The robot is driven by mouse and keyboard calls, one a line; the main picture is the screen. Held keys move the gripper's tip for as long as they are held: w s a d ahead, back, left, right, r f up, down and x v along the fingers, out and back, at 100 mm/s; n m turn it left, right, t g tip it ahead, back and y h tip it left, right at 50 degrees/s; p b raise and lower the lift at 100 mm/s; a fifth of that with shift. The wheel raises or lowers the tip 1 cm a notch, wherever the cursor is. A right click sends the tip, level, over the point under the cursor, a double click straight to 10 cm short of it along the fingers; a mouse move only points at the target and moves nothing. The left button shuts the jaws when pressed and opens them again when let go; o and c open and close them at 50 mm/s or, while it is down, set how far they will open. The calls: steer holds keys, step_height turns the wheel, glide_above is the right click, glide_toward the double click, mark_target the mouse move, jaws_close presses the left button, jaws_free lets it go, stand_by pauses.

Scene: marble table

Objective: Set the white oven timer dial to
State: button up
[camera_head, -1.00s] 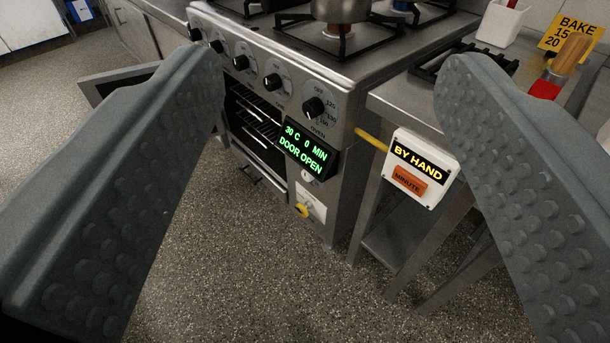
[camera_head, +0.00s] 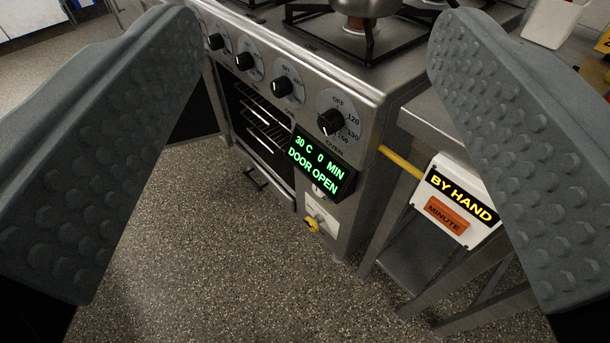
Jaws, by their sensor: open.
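The oven (camera_head: 375,80) stands ahead with its door open. Its green display (camera_head: 317,163) reads 30 C, 0 MIN, DOOR OPEN. A small white round part (camera_head: 318,190) shows just below the display; I cannot tell if it is the timer dial. Below it is a white plate (camera_head: 316,214) with a yellow part (camera_head: 312,226). A black oven knob (camera_head: 330,121) sits on a dial marked OFF, 120, 130, 150. My gripper (camera_head: 315,45) is open and empty, its two fingers framing the oven front, apart from it.
A white BY HAND box (camera_head: 457,200) with an orange MINUTE button (camera_head: 446,215) hangs at the right on a yellow bar (camera_head: 400,163). Several other black knobs line the panel. A pot (camera_head: 365,8) stands on the hob. The speckled floor (camera_head: 200,270) in front is clear.

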mark_target(317, 192)
steer(key=w+a+f+g+h, duration=0.15)
steer(key=w+a+f, duration=0.25)
steer(key=w+f, duration=0.85)
steer(key=w+a+f+t+h, duration=0.1)
steer(key=w+a+f+h, duration=0.25)
steer(key=w+f, duration=0.85)
steer(key=a+f+n+g+h, duration=0.15)
steer(key=f+h, duration=0.25)
steer(key=f, duration=1.4)
steer(key=a+f+n+g+h, duration=0.1)
steer(key=a+f+g+h, duration=0.15)
steer(key=f, duration=1.55)
steer(key=shift+t+h, duration=0.45)
steer(key=x, duration=1.6)
steer(key=shift+w+d+r, duration=0.1)
steer(key=shift+d, duration=0.05)
steer(key=shift+c, duration=0.4)
steer(key=c, duration=0.9)
